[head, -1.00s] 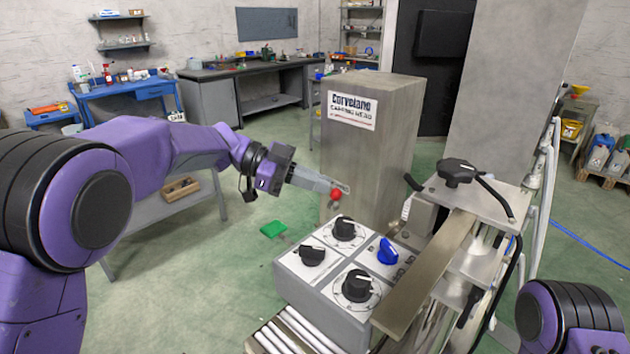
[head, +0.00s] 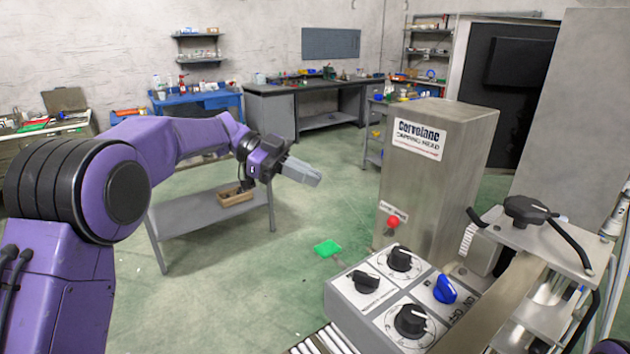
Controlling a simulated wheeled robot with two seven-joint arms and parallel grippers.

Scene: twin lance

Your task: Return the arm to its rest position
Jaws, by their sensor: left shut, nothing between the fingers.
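My left gripper (head: 303,172) is shut and empty, held out in the air left of the capping head cabinet (head: 424,185). Its purple arm comes in from the left. The gripper is clear of the red button (head: 393,221) on the cabinet's front and of the control box. My right gripper is out of view; only a bit of my right arm shows at the bottom right corner.
The control box (head: 378,310) has several black knobs and a blue switch (head: 445,289). A grey low table (head: 190,214) with a wooden tray (head: 235,197) stands behind my left arm. Benches line the back wall.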

